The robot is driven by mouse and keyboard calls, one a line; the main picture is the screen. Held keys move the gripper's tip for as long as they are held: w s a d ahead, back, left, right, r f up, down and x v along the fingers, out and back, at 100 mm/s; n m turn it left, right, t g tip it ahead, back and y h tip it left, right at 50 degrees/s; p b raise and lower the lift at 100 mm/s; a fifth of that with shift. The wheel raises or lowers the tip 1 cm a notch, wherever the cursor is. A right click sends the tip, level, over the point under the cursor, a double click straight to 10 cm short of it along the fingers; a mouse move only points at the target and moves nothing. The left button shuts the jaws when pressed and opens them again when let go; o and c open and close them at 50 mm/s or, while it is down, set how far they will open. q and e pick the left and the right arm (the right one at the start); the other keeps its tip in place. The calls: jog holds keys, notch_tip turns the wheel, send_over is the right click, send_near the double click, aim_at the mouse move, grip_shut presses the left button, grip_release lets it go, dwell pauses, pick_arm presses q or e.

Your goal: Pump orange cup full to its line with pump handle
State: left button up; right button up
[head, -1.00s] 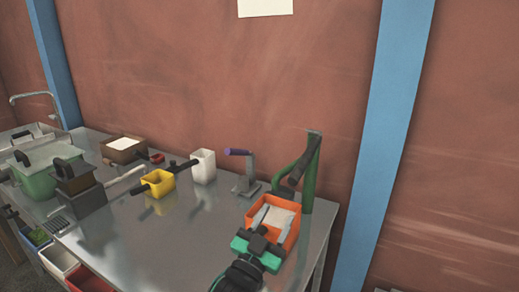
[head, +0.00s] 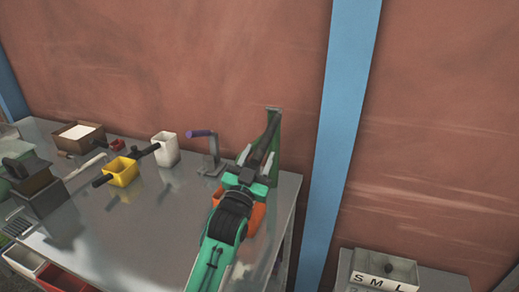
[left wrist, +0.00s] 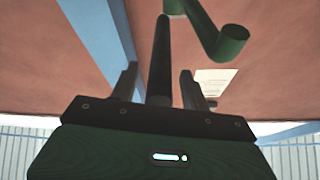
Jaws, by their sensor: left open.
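The orange cup (head: 257,217) sits at the right end of the metal table, mostly hidden under my left gripper and arm. The green pump post (head: 276,160) stands behind it, with the dark pump handle (head: 270,131) slanting down from its top. My left gripper (head: 256,158) is open above the cup, with its fingers on either side of the handle. In the left wrist view the handle (left wrist: 160,55) runs between the two spread fingers, with a gap on each side. The cup's contents and line are hidden. My right gripper is not in view.
A purple-knobbed metal stand (head: 211,155) is left of the pump. The table's front middle is clear. A box marked S M L (head: 384,271) is lower right.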

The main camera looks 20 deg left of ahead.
pick_arm(q)
jog(key=shift+w+r, duration=0.3)
jog(key=shift+w, duration=0.3)
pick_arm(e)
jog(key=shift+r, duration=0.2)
